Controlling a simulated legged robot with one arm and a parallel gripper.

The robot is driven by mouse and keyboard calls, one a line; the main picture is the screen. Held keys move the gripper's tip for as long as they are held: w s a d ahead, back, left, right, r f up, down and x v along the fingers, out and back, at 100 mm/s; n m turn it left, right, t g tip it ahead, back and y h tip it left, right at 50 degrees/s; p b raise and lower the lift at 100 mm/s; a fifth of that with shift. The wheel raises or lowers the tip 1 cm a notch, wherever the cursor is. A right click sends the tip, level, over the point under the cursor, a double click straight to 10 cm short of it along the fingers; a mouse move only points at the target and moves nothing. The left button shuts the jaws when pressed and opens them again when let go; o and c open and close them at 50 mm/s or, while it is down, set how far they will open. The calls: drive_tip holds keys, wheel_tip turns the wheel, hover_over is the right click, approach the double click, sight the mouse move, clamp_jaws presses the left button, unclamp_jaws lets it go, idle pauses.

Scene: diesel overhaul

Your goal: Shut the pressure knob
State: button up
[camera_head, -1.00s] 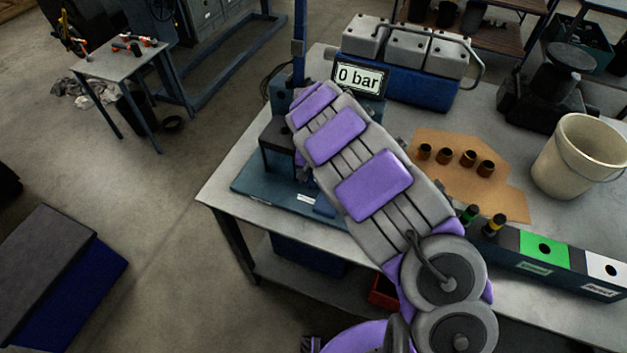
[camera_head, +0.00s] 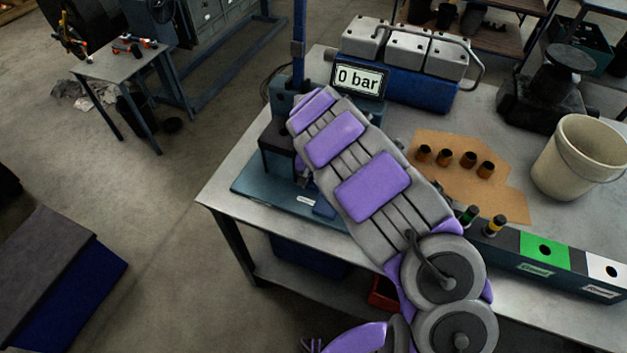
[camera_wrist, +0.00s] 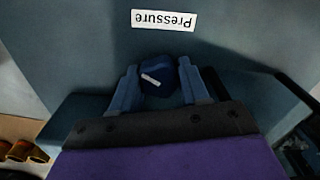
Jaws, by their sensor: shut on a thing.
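The pressure knob (camera_wrist: 157,75) is dark blue with a pale mark on its face. It shows in the wrist view below an upside-down "Pressure" label (camera_wrist: 165,20) on the blue-grey test stand. My gripper (camera_wrist: 158,82) has its two blue fingers closed against the knob's left and right sides. The pale mark lies slanted between the fingers. In the head view my arm hides the knob and the gripper. The display (camera_head: 358,78) on the stand reads "0 bar".
The stand's base plate (camera_head: 262,188) lies on the workbench (camera_head: 222,190). An engine block (camera_head: 405,55) stands behind. To the right are a brown sheet with several small cups (camera_head: 446,158), a cream bucket (camera_head: 578,160) and a bin with green and white sections (camera_head: 545,250).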

sight(312, 180)
drive_tip(key=shift+c, duration=0.5)
drive_tip(key=shift+a+m, duration=0.1)
drive_tip(key=shift+m, duration=0.2)
drive_tip(key=shift+m+p, duration=0.6)
drive_tip(key=shift+m, duration=1.4)
drive_tip(key=o, duration=1.1)
drive_tip(key=shift+c, duration=0.2)
wheel_tip(312, 180, up, 17)
drive_tip(key=p, duration=0.2)
drive_tip(key=shift+a+r, duration=0.1)
